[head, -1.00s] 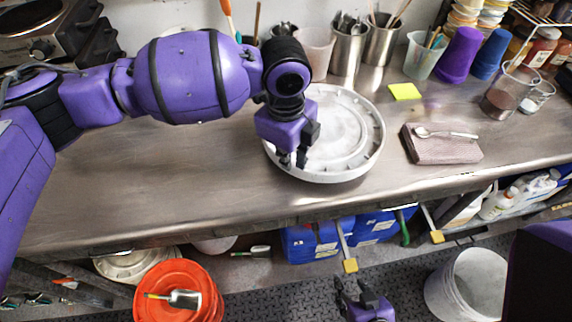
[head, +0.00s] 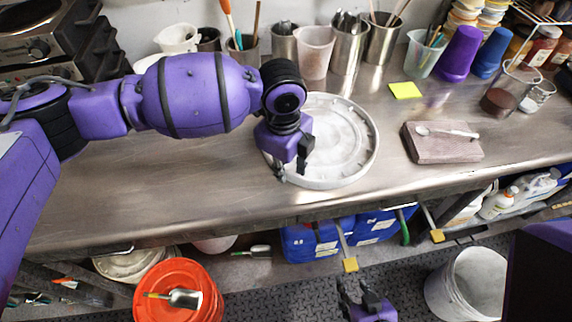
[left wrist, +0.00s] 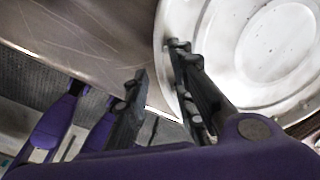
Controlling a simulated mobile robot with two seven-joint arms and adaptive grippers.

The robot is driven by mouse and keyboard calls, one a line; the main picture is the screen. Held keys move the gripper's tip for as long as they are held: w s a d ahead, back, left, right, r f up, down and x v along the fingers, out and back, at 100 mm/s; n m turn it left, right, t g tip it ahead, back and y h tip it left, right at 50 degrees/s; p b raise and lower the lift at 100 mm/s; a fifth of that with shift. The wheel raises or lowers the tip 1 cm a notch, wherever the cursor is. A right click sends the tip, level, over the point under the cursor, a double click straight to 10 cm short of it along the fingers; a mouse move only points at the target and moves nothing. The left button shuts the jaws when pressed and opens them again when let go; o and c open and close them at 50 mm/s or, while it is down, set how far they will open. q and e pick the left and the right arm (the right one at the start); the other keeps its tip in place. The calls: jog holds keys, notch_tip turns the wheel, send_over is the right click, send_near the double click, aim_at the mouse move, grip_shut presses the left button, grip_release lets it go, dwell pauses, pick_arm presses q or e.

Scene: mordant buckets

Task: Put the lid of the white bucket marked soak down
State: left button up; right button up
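A round white lid (head: 366,165) lies on the steel counter, ridged face up. It also shows in the left wrist view (left wrist: 245,95). My left gripper (head: 291,163) is at the lid's near left edge. In the left wrist view its fingers (left wrist: 158,82) are spread, one over the rim and one outside it, with a gap between them. My right gripper (head: 357,290) is low in front of the counter, its fingers apart and empty. A white bucket (head: 462,290) stands open on the floor at the right. I see no soak marking on it.
Cups and tool holders (head: 347,50) line the back. The counter's left front (head: 150,195) is clear. An orange bucket (head: 200,275) stands below.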

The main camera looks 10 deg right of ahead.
pick_arm(q)
notch_tip(320, 180, up, 12)
jog(key=shift+s+a+r+p, duration=0.2)
jog(key=shift+s+p, duration=0.05)
jog(key=shift+p, duration=0.05)
dwell(0.3)
